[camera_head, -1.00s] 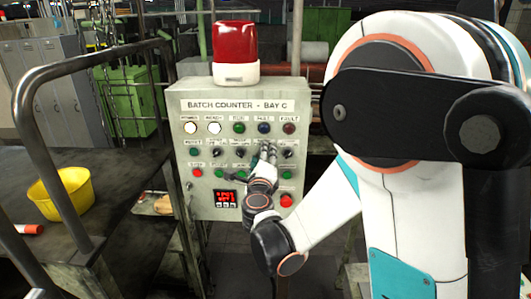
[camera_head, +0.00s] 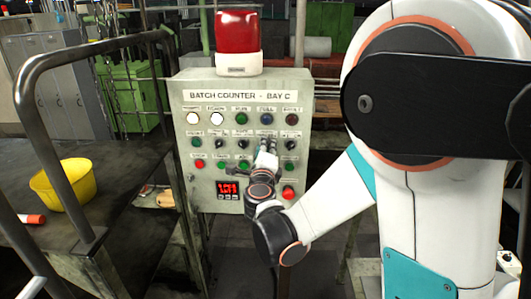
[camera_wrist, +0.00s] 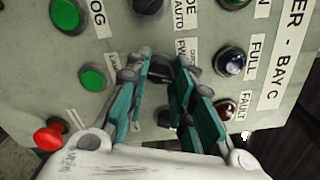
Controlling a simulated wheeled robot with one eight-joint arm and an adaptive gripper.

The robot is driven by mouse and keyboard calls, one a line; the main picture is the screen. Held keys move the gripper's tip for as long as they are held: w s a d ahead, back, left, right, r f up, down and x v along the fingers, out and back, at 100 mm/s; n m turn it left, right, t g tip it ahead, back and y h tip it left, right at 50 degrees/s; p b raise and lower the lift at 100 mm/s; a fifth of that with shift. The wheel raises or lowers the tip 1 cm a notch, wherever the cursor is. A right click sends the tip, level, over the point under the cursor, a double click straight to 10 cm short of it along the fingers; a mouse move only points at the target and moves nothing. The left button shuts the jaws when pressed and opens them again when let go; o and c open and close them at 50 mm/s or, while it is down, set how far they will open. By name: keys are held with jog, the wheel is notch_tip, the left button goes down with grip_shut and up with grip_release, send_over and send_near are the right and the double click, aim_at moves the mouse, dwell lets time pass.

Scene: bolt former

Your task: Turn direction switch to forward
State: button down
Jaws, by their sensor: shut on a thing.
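The control panel (camera_head: 207,180) labelled "BATCH COUNTER - BAY C" faces me with rows of lamps, switches and buttons. My gripper (camera_head: 267,146) is at the switch row, right of the panel's middle. In the wrist view the two teal-padded fingers of my gripper (camera_wrist: 165,70) are shut on the direction switch (camera_wrist: 160,67), a dark knob mostly hidden between the fingertips. A partly covered label beside it (camera_wrist: 181,48) seems to start with "FW". The knob's pointer is hidden, so I cannot tell its setting.
Another black knob (camera_wrist: 149,5), a green button (camera_wrist: 92,78) and a red button (camera_wrist: 48,140) are close to my fingers. A red beacon (camera_head: 237,40) stands on the panel. A railing (camera_head: 60,150) and a yellow bowl (camera_head: 66,184) are at the left.

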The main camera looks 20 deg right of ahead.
jog(key=n+b, duration=0.3)
jog(key=n, duration=0.2)
jog(key=n+b, duration=0.3)
jog(key=n, duration=0.2)
jog(key=shift+s+f, duration=0.1)
jog(key=shift+f, duration=0.1)
dwell(0.5)
jog(key=c, duration=1.4)
grip_release()
jog(key=shift+o, duration=0.2)
jog(key=v, duration=0.7)
jog(key=shift+s, duration=0.3)
